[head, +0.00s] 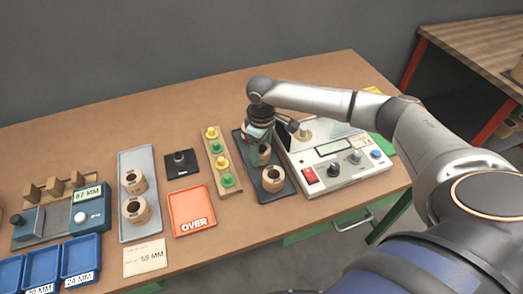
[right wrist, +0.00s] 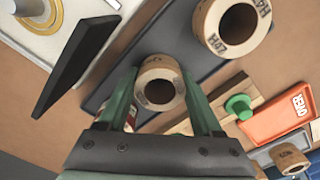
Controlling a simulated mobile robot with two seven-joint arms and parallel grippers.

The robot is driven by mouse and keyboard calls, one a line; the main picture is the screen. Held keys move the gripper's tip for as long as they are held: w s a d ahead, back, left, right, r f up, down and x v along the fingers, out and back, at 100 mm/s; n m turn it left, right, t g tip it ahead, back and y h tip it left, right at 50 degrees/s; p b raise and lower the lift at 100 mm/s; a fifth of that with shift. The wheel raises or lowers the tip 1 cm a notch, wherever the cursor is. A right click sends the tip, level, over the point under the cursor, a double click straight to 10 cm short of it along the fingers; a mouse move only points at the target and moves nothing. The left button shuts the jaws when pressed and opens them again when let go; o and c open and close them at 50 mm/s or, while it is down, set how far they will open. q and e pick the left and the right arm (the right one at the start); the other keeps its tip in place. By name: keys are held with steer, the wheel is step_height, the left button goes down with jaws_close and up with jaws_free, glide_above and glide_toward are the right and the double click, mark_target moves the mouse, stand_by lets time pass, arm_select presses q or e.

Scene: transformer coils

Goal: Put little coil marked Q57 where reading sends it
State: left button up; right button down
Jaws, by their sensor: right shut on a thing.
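My right gripper (head: 261,140) is over the dark tray (head: 287,188). In the right wrist view its green fingers (right wrist: 160,100) are shut on a small tan coil (right wrist: 150,66); I cannot read the coil's marking. A second marked coil (right wrist: 203,28) stands beside it on the tray, and a coil (head: 272,181) also shows at the tray's near end in the head view. I cannot tell whether the held coil is clear of the tray. My left gripper is out of view.
Right of the tray stands a white tester (head: 345,176) with knobs and a red switch.

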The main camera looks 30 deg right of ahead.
steer(key=shift+f, duration=0.1)
steer(key=shift+c, duration=0.2)
jaws_free()
step_height(320, 180, up, 12)
steer(key=shift+p, duration=0.35)
stand_by(0.7)
